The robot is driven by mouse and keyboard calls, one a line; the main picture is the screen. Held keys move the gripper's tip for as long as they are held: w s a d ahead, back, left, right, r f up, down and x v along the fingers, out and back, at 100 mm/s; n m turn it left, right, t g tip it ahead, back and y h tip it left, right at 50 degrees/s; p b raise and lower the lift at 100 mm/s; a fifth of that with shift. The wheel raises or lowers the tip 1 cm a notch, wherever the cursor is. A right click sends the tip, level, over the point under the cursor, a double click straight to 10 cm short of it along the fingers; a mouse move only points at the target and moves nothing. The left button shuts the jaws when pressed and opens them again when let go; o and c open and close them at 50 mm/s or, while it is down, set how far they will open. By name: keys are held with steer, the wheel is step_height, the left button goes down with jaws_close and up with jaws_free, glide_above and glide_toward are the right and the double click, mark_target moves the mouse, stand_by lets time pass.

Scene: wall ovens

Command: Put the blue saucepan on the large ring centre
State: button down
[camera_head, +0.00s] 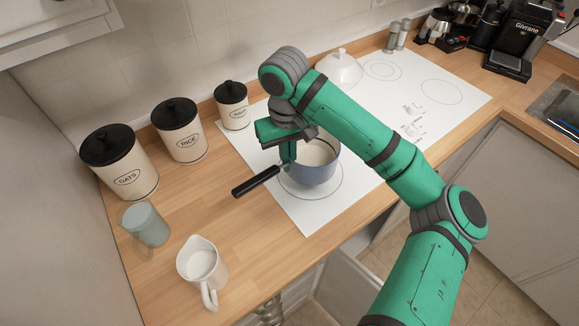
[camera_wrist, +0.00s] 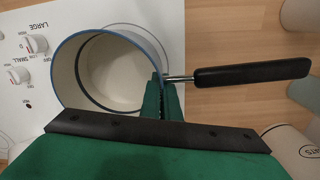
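The blue saucepan (camera_head: 313,172) is upright over the ring (camera_head: 318,199) at the near left of the white hob. Part of that ring's outline shows around and in front of the pan; I cannot tell whether its base touches the hob. Its black handle (camera_head: 256,181) points left and toward the front. In the wrist view the saucepan (camera_wrist: 75,65) shows a pale, empty inside. My gripper (camera_head: 288,155) is at the rim beside the handle's root. In the wrist view its fingers (camera_wrist: 163,97) are close together with the pan wall between them.
Oats (camera_head: 121,165), rice (camera_head: 179,132) and another canister (camera_head: 232,107) stand along the wall. A glass (camera_head: 145,224) and white jug (camera_head: 202,268) stand at the left front. A white lidded dish (camera_head: 339,70) is at the hob's back. The right-hand rings (camera_head: 441,92) are clear.

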mark_target(290, 165)
steer(key=shift+w+d+f, duration=0.1)
steer(key=shift+w+f, duration=0.65)
steer(key=shift+f, duration=0.15)
steer(key=f, duration=0.3)
steer(key=shift+w+d, duration=0.1)
steer(key=shift+w, duration=0.25)
steer(key=shift+f, duration=0.4)
steer(key=shift+f, duration=0.15)
steer(key=c, duration=2)
jaws_free()
step_height(290, 165, up, 12)
steer(key=shift+r, duration=0.15)
